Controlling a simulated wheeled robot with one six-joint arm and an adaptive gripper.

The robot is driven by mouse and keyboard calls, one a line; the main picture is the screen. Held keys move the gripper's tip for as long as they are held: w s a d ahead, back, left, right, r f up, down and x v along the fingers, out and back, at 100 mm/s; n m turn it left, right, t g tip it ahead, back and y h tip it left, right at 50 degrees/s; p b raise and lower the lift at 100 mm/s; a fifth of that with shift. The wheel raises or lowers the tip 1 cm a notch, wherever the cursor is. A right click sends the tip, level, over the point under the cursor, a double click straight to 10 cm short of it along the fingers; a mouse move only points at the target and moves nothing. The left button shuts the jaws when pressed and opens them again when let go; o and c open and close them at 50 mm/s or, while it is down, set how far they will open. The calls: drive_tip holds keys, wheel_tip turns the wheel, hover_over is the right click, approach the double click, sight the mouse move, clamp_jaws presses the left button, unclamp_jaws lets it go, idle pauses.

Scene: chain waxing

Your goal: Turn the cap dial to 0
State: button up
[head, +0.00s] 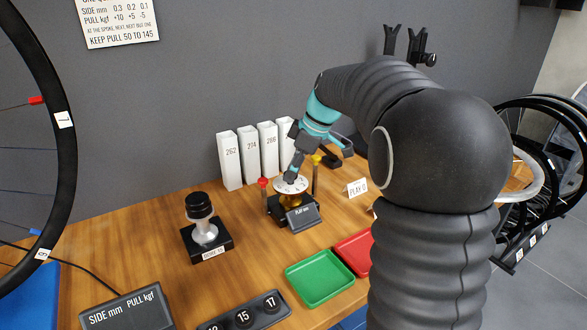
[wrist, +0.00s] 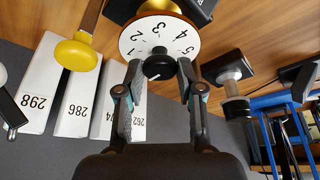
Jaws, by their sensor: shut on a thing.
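The cap dial (wrist: 134,38) is a white disc with a black centre knob (wrist: 158,67). In the wrist view its figures 1 to 5 show upside down around the far side; I cannot make out a 0. A short pale mark on the knob's near side points toward my gripper's palm. My gripper (wrist: 159,70) has one finger on each side of the knob and is shut on it. In the head view the dial (head: 281,186) tops a brass-coloured piece on a black stand, with my gripper (head: 291,176) coming down onto it from above.
A small display marked PLAY mm (head: 302,215) stands in front of the dial. Red-topped (head: 264,184) and yellow-topped (head: 316,162) posts flank it closely. White numbered boxes (head: 230,160) stand behind. A black-knobbed stand (head: 205,232) is left; a green tray (head: 320,277) is in front.

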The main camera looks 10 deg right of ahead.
drive_tip(key=shift+f, duration=0.15)
drive_tip(key=o, duration=1.2)
drive_tip(key=shift+c, duration=0.2)
drive_tip(key=v, duration=1.2)
drive_tip(key=shift+a, duration=0.1)
